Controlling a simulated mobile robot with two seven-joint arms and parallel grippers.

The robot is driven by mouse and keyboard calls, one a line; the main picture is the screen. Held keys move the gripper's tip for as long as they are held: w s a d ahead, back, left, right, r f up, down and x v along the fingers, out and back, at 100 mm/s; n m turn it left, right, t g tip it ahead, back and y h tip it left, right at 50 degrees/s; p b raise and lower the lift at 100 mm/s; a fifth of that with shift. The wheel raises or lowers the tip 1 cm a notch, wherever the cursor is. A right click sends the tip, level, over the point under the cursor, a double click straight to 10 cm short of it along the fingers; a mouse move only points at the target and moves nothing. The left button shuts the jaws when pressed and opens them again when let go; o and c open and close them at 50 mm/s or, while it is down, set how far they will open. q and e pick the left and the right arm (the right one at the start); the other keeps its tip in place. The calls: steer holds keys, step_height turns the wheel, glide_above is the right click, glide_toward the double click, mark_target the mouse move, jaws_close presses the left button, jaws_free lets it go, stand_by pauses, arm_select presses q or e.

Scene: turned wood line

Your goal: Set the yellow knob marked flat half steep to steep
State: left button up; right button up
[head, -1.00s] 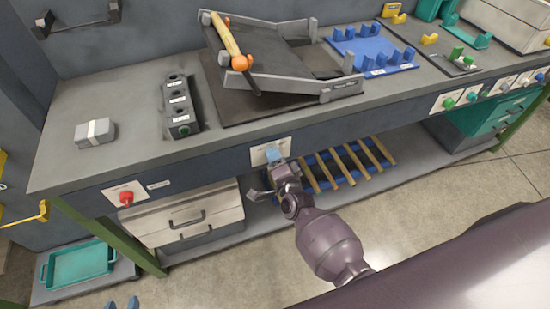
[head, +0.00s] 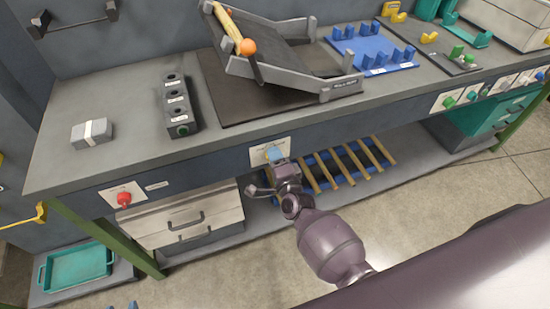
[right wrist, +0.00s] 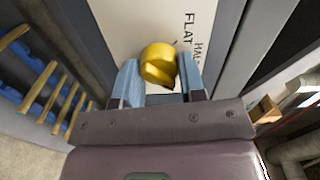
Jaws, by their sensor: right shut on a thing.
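The yellow knob (right wrist: 158,62) sits on a white label plate (right wrist: 120,25) in the right wrist view. The words FLAT and HALF show beside it; I cannot see STEEP or tell which mark the knob points to. My right gripper (right wrist: 160,82) is shut on the knob, a blue finger on each side. In the head view my right gripper (head: 274,155) is at the white plate (head: 258,156) on the bench front and hides the knob. Two blue fingertips of my left gripper (head: 122,306) show apart at the bottom edge; the rest is out of view.
A tilted grey frame (head: 290,76) with a wooden-handled piece (head: 230,30) stands on the bench above. A red knob (head: 124,199) is left on the front, green knobs (head: 449,102) right. A slatted blue rack (head: 345,160) lies below, close to my right gripper.

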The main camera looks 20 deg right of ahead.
steer(key=o, duration=0.9)
steer(key=shift+s, duration=0.1)
steer(key=s, duration=1)
steer(key=shift+s+d+p, duration=0.15)
steer(key=shift+s+p, duration=0.15)
steer(key=shift+s, duration=0.05)
